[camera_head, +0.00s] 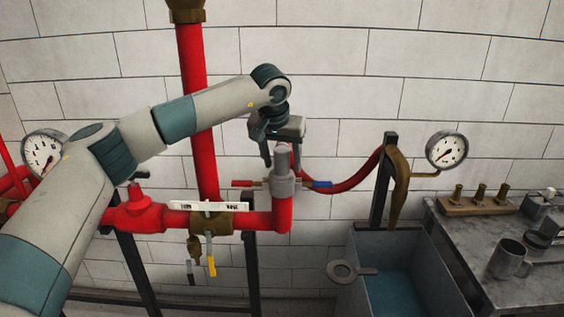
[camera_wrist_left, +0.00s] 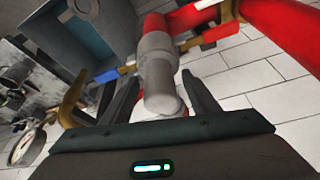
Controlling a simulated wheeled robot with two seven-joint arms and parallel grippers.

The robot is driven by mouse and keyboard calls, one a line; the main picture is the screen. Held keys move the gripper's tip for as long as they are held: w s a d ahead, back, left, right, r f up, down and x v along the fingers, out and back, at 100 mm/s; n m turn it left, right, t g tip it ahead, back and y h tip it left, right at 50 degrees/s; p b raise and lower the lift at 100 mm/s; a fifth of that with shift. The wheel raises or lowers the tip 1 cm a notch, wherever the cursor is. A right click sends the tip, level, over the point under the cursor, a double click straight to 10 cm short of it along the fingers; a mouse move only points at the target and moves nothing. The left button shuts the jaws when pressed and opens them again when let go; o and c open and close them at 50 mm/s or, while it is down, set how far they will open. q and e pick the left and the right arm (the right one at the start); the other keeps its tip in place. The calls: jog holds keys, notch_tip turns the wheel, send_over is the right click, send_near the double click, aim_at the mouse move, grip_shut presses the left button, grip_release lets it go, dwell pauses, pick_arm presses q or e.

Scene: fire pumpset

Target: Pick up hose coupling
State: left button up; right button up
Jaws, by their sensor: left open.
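A grey cylindrical fitting, which looks like the hose coupling (camera_head: 282,160), stands upright on the end of the red pipe (camera_head: 283,213). Its lower collar has a red-ended and a blue-ended side lever. In the left wrist view the coupling (camera_wrist_left: 155,72) has a rounded tip and lies between my fingers. My left gripper (camera_head: 281,153) points down over the coupling's top, fingers apart. The left wrist view also shows the left gripper (camera_wrist_left: 160,80) open, with gaps on both sides of the coupling. My right gripper is not in view.
A red hose (camera_head: 345,184) curves from behind the coupling to a dark post (camera_head: 380,195). A grey basin (camera_head: 352,262) and a worktop (camera_head: 465,240) with a mug (camera_head: 508,260) stand at right. A gauge (camera_head: 446,150) is near the wall.

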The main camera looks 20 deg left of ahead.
aim_at(286, 148)
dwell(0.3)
pick_arm(q)
jog(key=shift+r, duration=0.1)
jog(key=c, duration=1)
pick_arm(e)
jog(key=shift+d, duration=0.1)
pick_arm(q)
jog(key=shift+c, duration=0.2)
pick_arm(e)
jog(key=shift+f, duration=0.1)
